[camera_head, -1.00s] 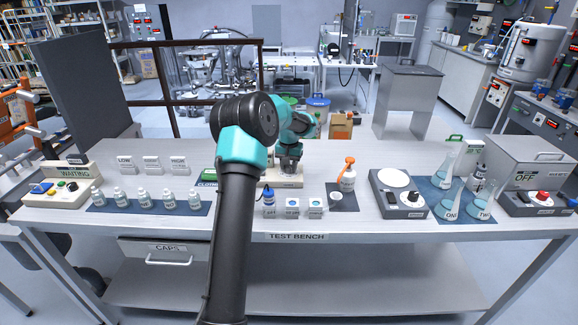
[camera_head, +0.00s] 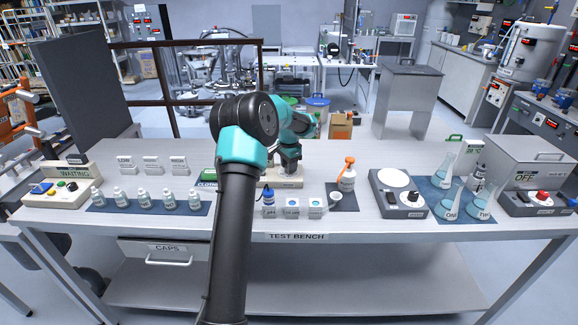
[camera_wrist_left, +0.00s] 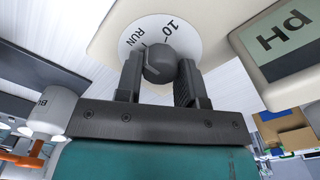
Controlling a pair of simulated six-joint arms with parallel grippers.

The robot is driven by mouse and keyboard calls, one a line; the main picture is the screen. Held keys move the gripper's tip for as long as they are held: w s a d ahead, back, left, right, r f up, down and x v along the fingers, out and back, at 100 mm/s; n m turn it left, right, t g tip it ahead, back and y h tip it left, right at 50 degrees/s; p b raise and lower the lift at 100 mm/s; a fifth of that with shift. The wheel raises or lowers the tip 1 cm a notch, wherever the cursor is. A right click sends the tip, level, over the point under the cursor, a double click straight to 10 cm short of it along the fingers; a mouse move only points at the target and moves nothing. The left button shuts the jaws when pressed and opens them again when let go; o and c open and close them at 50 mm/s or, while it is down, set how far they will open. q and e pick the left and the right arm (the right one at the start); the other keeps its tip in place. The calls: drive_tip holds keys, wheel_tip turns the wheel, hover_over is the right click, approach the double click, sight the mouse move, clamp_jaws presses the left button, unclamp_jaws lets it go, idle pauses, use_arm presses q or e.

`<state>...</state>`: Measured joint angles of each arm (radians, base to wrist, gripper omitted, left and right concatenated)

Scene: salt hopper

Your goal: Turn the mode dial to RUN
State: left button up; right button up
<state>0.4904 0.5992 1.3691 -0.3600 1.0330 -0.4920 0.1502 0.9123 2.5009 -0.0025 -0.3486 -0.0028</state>
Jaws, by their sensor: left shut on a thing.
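The mode dial shows in the left wrist view as a dark round knob (camera_wrist_left: 158,62) on a white disc (camera_wrist_left: 185,37) printed with RUN and 10. My left gripper (camera_wrist_left: 159,78) has its two fingers on either side of the knob and is shut on it. RUN is printed beside the left finger. I cannot tell for certain which mark the knob points at. In the head view my left gripper (camera_head: 289,166) reaches down to the cream dial base (camera_head: 284,182), and it hides the knob. My right gripper is not in view.
In the wrist view a box with a pH display (camera_wrist_left: 282,38) stands close to the right. On the bench, small cups (camera_head: 292,207) stand in front, an orange-topped bottle (camera_head: 347,178) to the right, and a row of small bottles (camera_head: 145,199) on a mat to the left.

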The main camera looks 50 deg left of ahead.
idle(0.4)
use_arm(q)
drive_tip(key=o, duration=0.9)
drive_tip(key=shift+r, duration=0.1)
wheel_tip(320, 180, up, 17)
drive_tip(key=shift+r, duration=0.15)
idle(0.3)
